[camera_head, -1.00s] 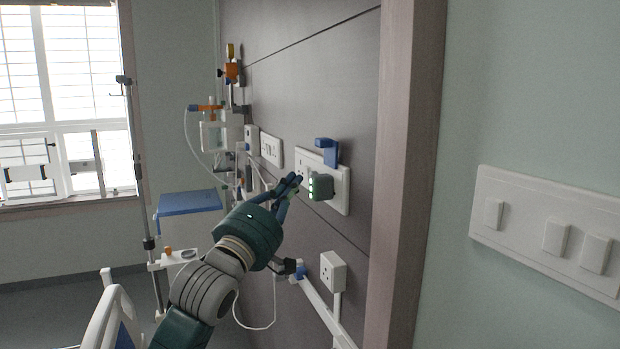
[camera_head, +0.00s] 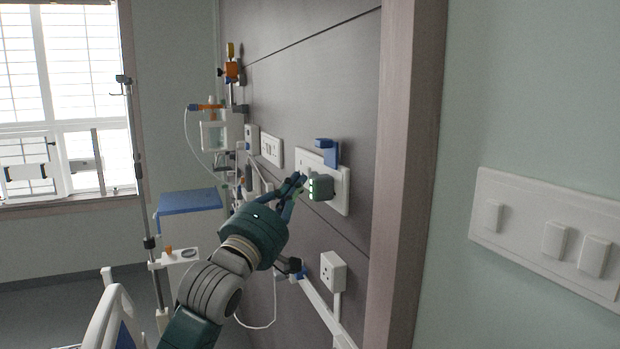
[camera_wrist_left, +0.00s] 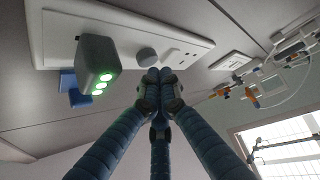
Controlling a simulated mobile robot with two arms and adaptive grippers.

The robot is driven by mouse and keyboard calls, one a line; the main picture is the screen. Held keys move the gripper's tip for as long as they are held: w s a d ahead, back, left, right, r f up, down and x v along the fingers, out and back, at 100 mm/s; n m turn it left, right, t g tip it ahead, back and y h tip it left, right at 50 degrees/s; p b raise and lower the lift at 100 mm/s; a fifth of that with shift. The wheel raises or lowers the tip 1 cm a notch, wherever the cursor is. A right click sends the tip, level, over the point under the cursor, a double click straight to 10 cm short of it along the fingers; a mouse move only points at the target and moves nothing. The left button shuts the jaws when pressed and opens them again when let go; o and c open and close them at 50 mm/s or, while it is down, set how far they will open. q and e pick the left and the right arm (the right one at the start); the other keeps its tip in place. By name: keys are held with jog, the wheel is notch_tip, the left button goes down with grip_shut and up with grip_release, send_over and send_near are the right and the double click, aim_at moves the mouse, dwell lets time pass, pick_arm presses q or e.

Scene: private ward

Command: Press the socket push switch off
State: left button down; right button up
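The white socket panel (camera_head: 342,192) is on the grey wall, with a dark green plug block (camera_head: 321,187) and a blue plug (camera_head: 327,151) on it. In the left wrist view the panel (camera_wrist_left: 60,35) runs across the top, with the plug block (camera_wrist_left: 97,62) showing lit green dots, a round grey knob (camera_wrist_left: 147,55), and a small switch (camera_wrist_left: 168,55) beside socket holes. My left gripper (camera_head: 299,180) is at the panel's left part. Its fingertips (camera_wrist_left: 160,82) are together, with nothing seen between them, just below the knob and switch. I cannot tell whether they touch the panel.
A second white wall plate (camera_head: 271,150) is farther along the wall. A lower socket box (camera_head: 333,271) and white rail (camera_head: 322,312) are below. A three-switch plate (camera_head: 550,238) is at the right.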

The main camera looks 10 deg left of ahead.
pick_arm(q)
jog(key=shift+w+d, duration=0.25)
jog(key=shift+d, duration=0.15)
dwell(0.4)
jog(key=shift+a, duration=0.1)
jog(key=shift+s+a+p, duration=0.3)
jog(key=shift+s+a, duration=0.25)
jog(key=shift+a, duration=0.15)
jog(key=shift+s+a, duration=0.55)
jog(key=shift+a, duration=0.25)
jog(key=shift+s+a, duration=0.55)
jog(key=shift+a, duration=0.3)
jog(key=shift+s+a, duration=0.55)
jog(key=shift+a, duration=0.25)
jog(key=shift+f, duration=0.1)
